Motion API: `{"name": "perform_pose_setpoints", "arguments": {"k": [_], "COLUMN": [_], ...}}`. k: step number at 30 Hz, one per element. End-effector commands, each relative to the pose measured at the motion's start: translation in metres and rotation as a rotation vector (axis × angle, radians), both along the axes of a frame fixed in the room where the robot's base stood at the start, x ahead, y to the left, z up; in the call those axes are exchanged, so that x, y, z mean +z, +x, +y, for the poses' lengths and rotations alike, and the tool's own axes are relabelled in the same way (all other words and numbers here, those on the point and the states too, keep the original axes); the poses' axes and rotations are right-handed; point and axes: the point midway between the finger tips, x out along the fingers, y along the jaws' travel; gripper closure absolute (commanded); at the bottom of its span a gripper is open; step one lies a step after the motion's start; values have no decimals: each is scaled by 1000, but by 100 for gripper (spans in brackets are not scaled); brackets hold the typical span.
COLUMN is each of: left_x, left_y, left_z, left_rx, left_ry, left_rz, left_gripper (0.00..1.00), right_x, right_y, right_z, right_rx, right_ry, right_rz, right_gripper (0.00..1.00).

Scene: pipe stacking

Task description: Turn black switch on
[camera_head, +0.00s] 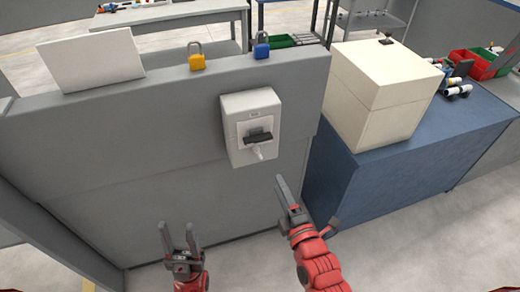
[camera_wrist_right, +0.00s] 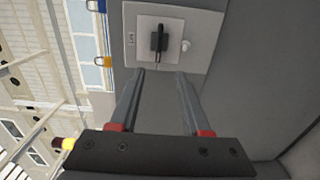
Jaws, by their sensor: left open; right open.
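The black switch (camera_head: 258,136) is a dark handle on a white plate of a light grey box (camera_head: 237,157) mounted on the grey panel. In the head view the handle lies roughly level, left to right. The switch (camera_wrist_right: 159,41) also shows in the right wrist view, beyond the fingertips. My right gripper (camera_head: 288,193) is open and empty, below and to the right of the box, apart from it. Its two fingers (camera_wrist_right: 160,72) point toward the box in the wrist view. My left gripper (camera_head: 180,232) is open and empty, low in front of the panel, left of the box.
A yellow padlock (camera_head: 196,60) and a blue padlock (camera_head: 262,48) stand on the panel's top ledge, with a white board (camera_head: 91,61) at left. A cream box (camera_head: 380,92) sits on a blue cabinet (camera_head: 400,165) to the right. Space before the switch is clear.

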Motion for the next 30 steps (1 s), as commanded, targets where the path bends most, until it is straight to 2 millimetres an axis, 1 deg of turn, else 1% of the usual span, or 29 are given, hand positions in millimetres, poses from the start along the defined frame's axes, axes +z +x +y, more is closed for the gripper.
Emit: {"name": "perform_pose_setpoints", "arguments": {"k": [4,8,9,12,21,24,27,30], "left_x": [8,21,24,32,52,56,59,60], "left_y": [0,0,0,0,0,0,0,0], "left_z": [0,0,0,0,0,0,0,0], "left_rx": [0,0,0,0,0,0,0,0], "left_ry": [0,0,0,0,0,0,0,0], "left_rz": [0,0,0,0,0,0,0,0], "left_gripper": [50,50,50,50,50,50,50,50], "right_x": [6,7,5,7,6,3,4,2], "right_y": [22,49,57,77,129,141,151,156], "right_z": [8,16,19,25,42,46,49,51], "right_rx": [1,0,0,-1,-1,1,0,-1], "right_ry": [6,6,5,5,7,4,6,5], "right_rz": [-6,-3,2,-4,-4,0,-5,-4], "right_gripper": [53,53,53,53,53,53,53,53]}}
